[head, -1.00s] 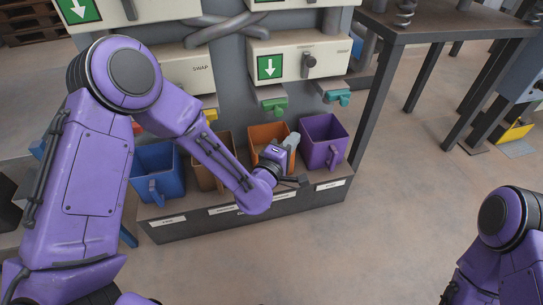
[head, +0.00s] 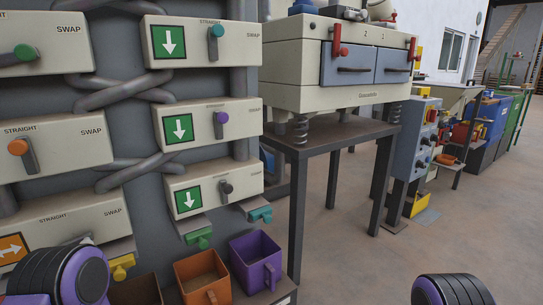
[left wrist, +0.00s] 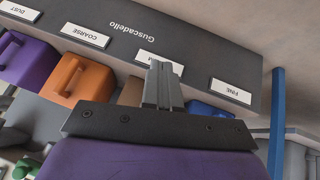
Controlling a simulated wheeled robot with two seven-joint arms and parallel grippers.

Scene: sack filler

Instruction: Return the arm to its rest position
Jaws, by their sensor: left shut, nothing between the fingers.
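My left gripper (left wrist: 162,86) shows in the left wrist view, shut and empty. Its fingers lie in front of the dark label rail (left wrist: 190,45) of the bin shelf and hide part of one label. In the head view only a purple and black joint of my left arm (head: 70,275) shows at the bottom left; the left gripper is out of frame there. A piece of my right arm (head: 452,290) shows at the bottom right, and the right gripper is not seen.
An orange bin (head: 203,278) and a purple bin (head: 256,262) stand under the spouts of the panel with levers (head: 215,125). A blue bin (left wrist: 205,110) shows in the left wrist view. A dark metal table (head: 335,135) stands right; open floor lies before it.

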